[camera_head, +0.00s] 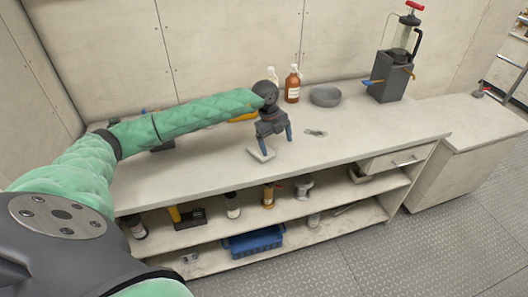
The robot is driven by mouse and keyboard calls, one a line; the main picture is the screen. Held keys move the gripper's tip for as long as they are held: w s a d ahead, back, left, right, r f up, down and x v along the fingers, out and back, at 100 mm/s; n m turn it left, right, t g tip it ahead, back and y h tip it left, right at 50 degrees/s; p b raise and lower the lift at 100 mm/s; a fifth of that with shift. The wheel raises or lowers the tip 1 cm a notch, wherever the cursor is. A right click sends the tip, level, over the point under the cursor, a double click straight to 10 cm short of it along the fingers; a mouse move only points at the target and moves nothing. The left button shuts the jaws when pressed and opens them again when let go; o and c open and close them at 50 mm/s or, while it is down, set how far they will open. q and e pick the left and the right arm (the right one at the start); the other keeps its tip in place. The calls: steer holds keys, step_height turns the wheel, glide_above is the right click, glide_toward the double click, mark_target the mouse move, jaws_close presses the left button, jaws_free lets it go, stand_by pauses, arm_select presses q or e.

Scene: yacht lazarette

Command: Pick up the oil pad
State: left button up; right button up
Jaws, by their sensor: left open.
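A small pale, flat square (261,155), which looks like the oil pad, lies on the light workbench (210,172) near its front edge. My left gripper (276,146) is over the bench, pointing down, with its two blue-grey fingers apart. The left finger is at the pad and overlaps it in the picture; I cannot tell whether it touches. The right finger is to the right of the pad. Nothing shows between the fingers. My right gripper is not in view.
Behind the gripper stand a brown bottle (292,86), a grey bowl (325,96) and a dark box with a pump (391,75). A small flat metal item (316,133) lies to the right. Shelves below hold bottles and a blue crate (254,242). The bench's front right is clear.

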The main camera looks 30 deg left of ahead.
arm_select(q)
steer(key=a+y, duration=0.1)
steer(key=a, duration=0.1)
steer(key=a+r+n, duration=0.1)
steer(key=a, duration=0.1)
steer(key=a+r+y, duration=0.1)
steer(key=a, duration=0.1)
steer(key=shift+w+a+r+y, duration=0.1)
steer(key=shift+a+r+y, duration=0.1)
steer(key=shift+y, duration=0.1)
steer(key=shift+a+f+p, duration=0.1)
steer(key=shift+f+p, duration=0.35)
steer(key=shift+f, duration=0.65)
steer(key=shift+f+p, duration=0.35)
steer(key=shift+p, duration=0.1)
steer(key=f+p, duration=0.2)
steer(key=f, duration=0.1)
steer(key=shift+s+f, duration=0.1)
steer(key=shift+s, duration=0.2)
steer(key=shift+f+p, duration=0.45)
steer(key=shift+f, duration=0.35)
steer(key=c, duration=1.1)
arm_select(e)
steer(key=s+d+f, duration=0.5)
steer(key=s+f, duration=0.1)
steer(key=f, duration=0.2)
arm_select(q)
steer(key=shift+r, duration=0.2)
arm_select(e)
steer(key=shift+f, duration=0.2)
